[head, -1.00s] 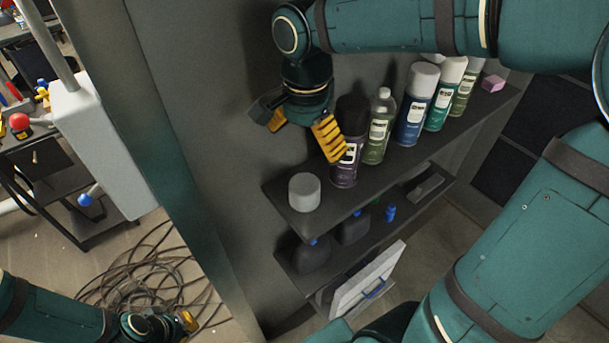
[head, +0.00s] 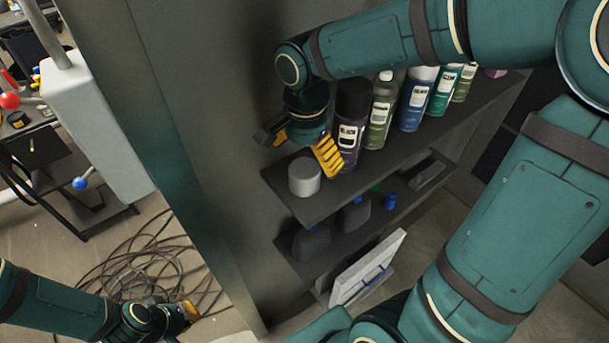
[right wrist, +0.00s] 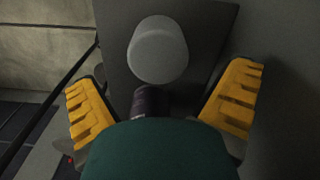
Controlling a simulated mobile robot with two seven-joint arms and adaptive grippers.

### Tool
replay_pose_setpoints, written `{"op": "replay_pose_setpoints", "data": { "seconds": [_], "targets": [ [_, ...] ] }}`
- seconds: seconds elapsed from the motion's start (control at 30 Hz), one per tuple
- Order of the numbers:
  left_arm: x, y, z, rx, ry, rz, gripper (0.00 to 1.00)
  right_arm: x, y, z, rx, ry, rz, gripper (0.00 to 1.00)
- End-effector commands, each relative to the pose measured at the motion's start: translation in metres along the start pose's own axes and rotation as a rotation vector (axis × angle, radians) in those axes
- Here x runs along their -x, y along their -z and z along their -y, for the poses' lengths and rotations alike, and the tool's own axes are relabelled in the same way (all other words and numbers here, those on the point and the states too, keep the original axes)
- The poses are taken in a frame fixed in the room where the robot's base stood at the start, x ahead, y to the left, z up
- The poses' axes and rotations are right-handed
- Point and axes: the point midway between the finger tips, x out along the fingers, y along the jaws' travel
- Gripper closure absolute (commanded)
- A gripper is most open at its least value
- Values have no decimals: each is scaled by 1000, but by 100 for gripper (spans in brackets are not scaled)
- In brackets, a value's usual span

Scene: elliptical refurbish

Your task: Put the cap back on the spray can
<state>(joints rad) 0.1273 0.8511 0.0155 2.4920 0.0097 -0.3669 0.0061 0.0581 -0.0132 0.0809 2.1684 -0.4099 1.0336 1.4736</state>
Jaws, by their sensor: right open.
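A grey round cap (head: 304,177) stands on the left end of the upper shelf (head: 330,200). It also shows in the right wrist view (right wrist: 158,50). An olive-green spray can (head: 380,118) with a bare, pale nozzle stands among the cans, right of a dark purple can (head: 350,115) with a black top.
Blue (head: 415,100) and teal (head: 442,92) capped cans stand farther right in the row. The purple can is close beside my right gripper's yellow finger. A lower shelf holds dark bottles (head: 312,242). A cabinet wall stands behind the shelf. Coiled cable (head: 140,260) lies on the floor.

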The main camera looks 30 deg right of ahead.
Motion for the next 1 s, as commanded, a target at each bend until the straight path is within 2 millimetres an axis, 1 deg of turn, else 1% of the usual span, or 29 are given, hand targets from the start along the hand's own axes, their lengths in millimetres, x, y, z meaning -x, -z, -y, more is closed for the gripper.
{"op": "replay_pose_setpoints", "data": {
  "seconds": [0.03, 0.1, 0.37, 0.47, 0.57, 0.7, 0.8, 0.9, 1.0],
  "targets": [
    [-1, -1, 0, 0, 0, 1, 100, -5, 0, 0, -1, -1, 1, 0],
    [-1, -1, 0, -1, 0, 2, 100, -7, 0, 0, -1, -1, 1, 0],
    [-1, -1, 0, -1, 0, 2, 100, -7, 0, 0, -1, 0, 1, 0],
    [-2, -1, 1, 0, 0, 2, 100, -11, 0, 0, -1, -1, 1, 0],
    [-4, -2, 2, -1, 0, 4, 100, -23, -2, -1, -1, -3, 2, 0],
    [-8, -4, 3, -2, -1, 8, 100, -44, -3, -2, 1, -3, 2, 0],
    [-10, -5, 4, -3, -1, 10, 100, -55, -3, -2, -1, -1, 2, 0],
    [-10, -5, 4, -3, -1, 11, 100, -59, -3, -2, -1, -1, 1, 0],
    [-10, -5, 4, -3, -1, 11, 100, -60, -3, -2, -1, 0, 1, 0]
  ]
}}
